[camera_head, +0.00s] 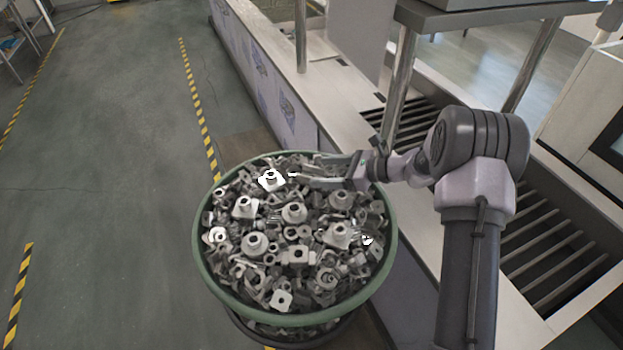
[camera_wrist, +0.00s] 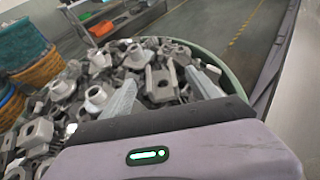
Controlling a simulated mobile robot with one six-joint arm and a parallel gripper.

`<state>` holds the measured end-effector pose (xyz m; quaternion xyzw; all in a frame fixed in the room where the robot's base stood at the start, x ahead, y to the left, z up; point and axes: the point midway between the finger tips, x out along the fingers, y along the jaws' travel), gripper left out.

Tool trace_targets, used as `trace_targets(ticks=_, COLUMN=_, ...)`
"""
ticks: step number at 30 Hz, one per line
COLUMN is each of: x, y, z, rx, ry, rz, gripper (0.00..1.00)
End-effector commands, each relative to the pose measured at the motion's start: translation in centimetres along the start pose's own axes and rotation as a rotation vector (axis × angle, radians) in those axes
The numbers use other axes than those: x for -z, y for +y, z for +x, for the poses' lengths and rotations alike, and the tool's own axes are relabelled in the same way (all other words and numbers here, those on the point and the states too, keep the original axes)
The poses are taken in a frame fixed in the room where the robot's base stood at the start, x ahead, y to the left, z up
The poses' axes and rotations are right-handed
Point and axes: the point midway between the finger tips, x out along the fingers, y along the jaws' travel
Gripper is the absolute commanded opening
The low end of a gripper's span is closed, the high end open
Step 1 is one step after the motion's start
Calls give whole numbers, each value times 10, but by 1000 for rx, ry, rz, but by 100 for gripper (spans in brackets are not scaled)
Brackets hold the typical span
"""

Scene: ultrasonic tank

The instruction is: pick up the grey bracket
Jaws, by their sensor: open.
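Many grey metal brackets fill a round green bin, and I cannot tell which one is meant. A bright grey bracket (camera_head: 271,181) with a raised round boss lies on top of the heap, just left of my gripper (camera_head: 300,179). My gripper is open over the far part of the heap, its fingers pointing left. In the wrist view, my gripper (camera_wrist: 165,84) has its two fingers apart. A grey bracket with a slot (camera_wrist: 161,83) shows between them, and I cannot tell whether they touch it. My fingers and palm hide part of the heap.
The green bin (camera_head: 207,277) has a raised rim around the heap. A light bench (camera_head: 345,122) with slatted grates and metal posts stands at right. The floor at left (camera_head: 100,180) is clear, with striped tape. Blue and orange baskets (camera_wrist: 25,55) show in the wrist view.

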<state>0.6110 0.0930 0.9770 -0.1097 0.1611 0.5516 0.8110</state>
Motion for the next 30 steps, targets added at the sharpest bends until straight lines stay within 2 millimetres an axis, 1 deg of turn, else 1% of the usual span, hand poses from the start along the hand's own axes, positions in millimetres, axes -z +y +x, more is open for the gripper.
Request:
trace_targets(ticks=3, x=5, y=2, z=24, rx=-4, ry=0, rz=-2, gripper=71)
trace_targets(ticks=6, x=4, y=1, z=42, rx=-3, ry=0, rz=-1, gripper=71)
trace_targets(ticks=8, x=2, y=1, z=46, rx=-1, ry=-1, rz=-1, gripper=71)
trace_targets(ticks=12, x=1, y=1, z=44, rx=0, ry=-1, rz=-1, gripper=71)
trace_targets(ticks=13, x=1, y=1, z=44, rx=0, ry=-1, rz=0, gripper=67)
trace_targets(ticks=14, x=1, y=1, z=44, rx=0, ry=-1, rz=0, gripper=61)
trace_targets(ticks=15, x=1, y=1, z=44, rx=0, ry=-1, rz=0, gripper=53)
trace_targets(ticks=17, x=1, y=1, z=44, rx=-1, ry=-1, rz=0, gripper=41)
trace_targets(ticks=21, x=1, y=1, z=44, rx=-1, ry=0, rz=0, gripper=14)
trace_targets(ticks=23, x=1, y=1, z=44, rx=-1, ry=0, rz=0, gripper=2)
trace_targets(ticks=24, x=1, y=1, z=44, rx=0, ry=-1, rz=-1, gripper=0)
trace_targets(ticks=30, x=-1, y=1, z=43, rx=0, ry=-1, rz=-1, gripper=0)
